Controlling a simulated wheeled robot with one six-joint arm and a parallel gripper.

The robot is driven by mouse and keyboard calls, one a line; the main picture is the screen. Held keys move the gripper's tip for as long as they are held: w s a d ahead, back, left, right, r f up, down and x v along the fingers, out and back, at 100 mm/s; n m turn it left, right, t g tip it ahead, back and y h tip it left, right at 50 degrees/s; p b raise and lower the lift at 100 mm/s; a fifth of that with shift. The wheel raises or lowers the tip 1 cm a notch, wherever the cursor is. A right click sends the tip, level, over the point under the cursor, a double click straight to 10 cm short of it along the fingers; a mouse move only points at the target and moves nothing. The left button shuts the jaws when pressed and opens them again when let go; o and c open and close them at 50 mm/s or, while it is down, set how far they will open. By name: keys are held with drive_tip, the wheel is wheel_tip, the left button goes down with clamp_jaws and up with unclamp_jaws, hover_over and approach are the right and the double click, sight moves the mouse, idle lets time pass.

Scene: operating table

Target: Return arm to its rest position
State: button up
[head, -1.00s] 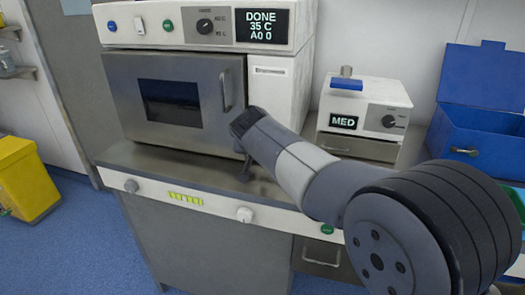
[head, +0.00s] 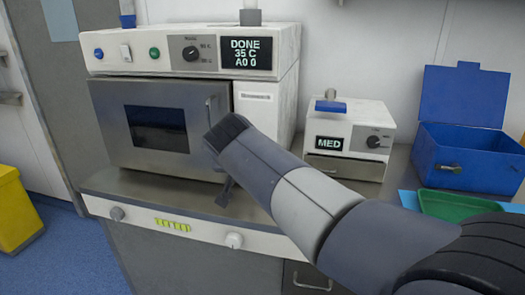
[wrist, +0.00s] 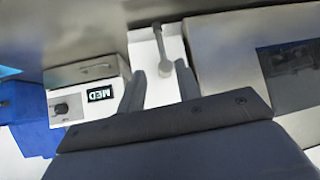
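My arm reaches from the lower right of the head view to the front of a large white and grey machine (head: 190,50). My gripper (head: 225,192) points down in front of that machine's door, above the counter's front edge. In the wrist view my gripper (wrist: 160,88) shows two fingers apart with nothing held between them. The machine's door handle (wrist: 163,52) appears beyond the gap between the fingers. The door (head: 157,128) looks shut, and the display (head: 247,53) reads DONE 35 C A0 0.
An open blue box (head: 455,150) and a green tray (head: 450,205) lie farther right. A yellow bin (head: 15,210) stands at left. The counter (head: 140,190) has a narrow bare front strip.

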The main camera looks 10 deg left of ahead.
drive_tip(key=x, duration=1)
drive_tip(key=shift+w+f, duration=0.15)
drive_tip(key=shift+f, duration=0.05)
